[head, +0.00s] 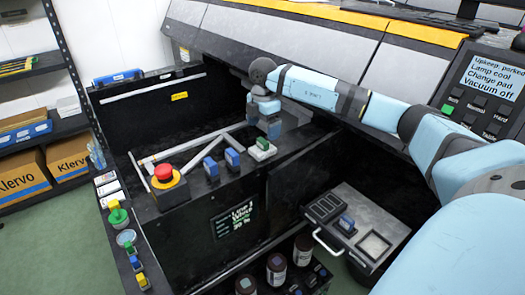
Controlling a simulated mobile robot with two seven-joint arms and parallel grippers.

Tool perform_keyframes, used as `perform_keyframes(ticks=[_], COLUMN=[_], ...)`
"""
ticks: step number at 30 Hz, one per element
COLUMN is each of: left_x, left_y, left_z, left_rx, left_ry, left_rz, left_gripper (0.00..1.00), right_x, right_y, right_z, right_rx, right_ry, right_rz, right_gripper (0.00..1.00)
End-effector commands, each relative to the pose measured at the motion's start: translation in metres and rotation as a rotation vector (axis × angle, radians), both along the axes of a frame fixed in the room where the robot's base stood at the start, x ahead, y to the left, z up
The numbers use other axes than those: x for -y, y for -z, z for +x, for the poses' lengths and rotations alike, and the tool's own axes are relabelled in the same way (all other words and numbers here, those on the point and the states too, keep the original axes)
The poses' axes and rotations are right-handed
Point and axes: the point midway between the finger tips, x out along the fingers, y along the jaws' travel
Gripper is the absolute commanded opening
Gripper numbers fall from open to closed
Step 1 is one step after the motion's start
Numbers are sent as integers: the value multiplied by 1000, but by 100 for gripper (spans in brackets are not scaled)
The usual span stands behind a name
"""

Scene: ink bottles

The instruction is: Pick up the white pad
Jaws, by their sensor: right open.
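A small pad with a white body and a greenish top (262,152) sits on the black ledge of the machine. It is at the right end of a short row with two blue pads, a near one (211,169) and a middle one (232,157). My right gripper (272,134) points down just above and behind the white pad and is open. I cannot tell whether its fingertips touch the pad, as they partly hide its far side. My left gripper is not in view.
A red emergency button (163,173) on a yellow base stands left of the row. A pulled-out drawer (337,252) at the lower right holds another blue item. Dark bottles (303,249) stand below. A screen (493,78) at the right reads "Change pad".

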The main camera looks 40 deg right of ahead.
Motion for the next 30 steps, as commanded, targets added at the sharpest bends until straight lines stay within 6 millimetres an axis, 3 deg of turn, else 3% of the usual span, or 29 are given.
perform_keyframes(ticks=[3, 11, 18, 26, 30], left_x=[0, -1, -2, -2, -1], left_y=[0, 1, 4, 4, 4], left_z=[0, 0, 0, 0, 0], left_rx=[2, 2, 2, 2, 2], left_ry=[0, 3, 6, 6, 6], left_rz=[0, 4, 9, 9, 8], left_gripper=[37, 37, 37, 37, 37], right_x=[0, -2, -4, -4, -4], right_y=[15, 31, 66, 71, 71], right_z=[0, -1, -3, -2, -2], right_rx=[-1, -1, -1, 1, 1], right_ry=[-1, -2, -2, -2, -2], right_rz=[0, 1, 1, 2, 2], right_gripper=[94, 94, 94, 94, 64])
